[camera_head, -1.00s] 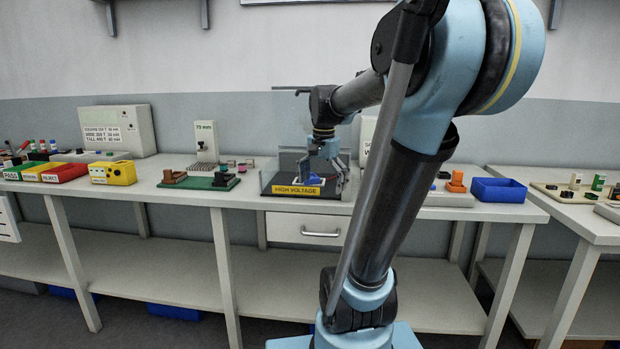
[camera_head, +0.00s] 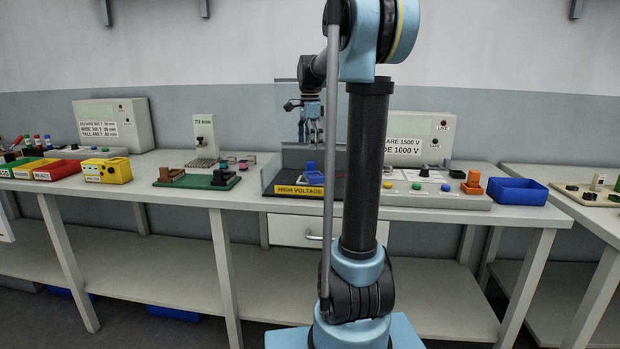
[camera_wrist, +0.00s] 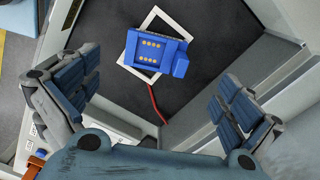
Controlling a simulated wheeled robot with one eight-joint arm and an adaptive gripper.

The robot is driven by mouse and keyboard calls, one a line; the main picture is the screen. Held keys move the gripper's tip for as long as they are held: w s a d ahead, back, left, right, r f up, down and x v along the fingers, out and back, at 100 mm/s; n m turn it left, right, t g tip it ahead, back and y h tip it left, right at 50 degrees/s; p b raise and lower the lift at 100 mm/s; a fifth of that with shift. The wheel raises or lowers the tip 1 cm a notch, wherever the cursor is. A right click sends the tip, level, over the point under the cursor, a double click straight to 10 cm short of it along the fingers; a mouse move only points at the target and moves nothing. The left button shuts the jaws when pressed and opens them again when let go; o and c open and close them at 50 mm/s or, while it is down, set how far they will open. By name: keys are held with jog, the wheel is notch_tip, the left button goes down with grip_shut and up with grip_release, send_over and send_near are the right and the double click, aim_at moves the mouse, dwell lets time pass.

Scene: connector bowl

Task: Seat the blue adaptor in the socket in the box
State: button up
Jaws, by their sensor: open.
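The blue adaptor (camera_head: 314,174) sits in the box (camera_head: 296,191) marked HIGH VOLTAGE. In the wrist view the blue adaptor (camera_wrist: 155,54) shows rows of gold contacts on its top. It lies over a white square outline (camera_wrist: 128,72) on the dark box floor, turned relative to it, so white corners show around it. I cannot tell whether it is fully down in a socket. My gripper (camera_head: 312,143) is above the box, pointing down. In the wrist view its fingers (camera_wrist: 150,105) are wide apart and empty, with the adaptor beyond them, untouched.
The box has upright walls (camera_wrist: 278,85) and a clear panel. A green board (camera_head: 197,181) stands left of the box. A tester panel (camera_head: 420,137) and blue bin (camera_head: 517,190) stand to the right.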

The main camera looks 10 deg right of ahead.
jog(key=f, duration=0.2)
jog(key=d+f, duration=0.1)
jog(key=f, duration=0.1)
jog(key=shift+d+f, duration=0.1)
jog(key=shift+f, duration=3)
jog(key=c, duration=1.2)
jog(key=shift+c, duration=0.2)
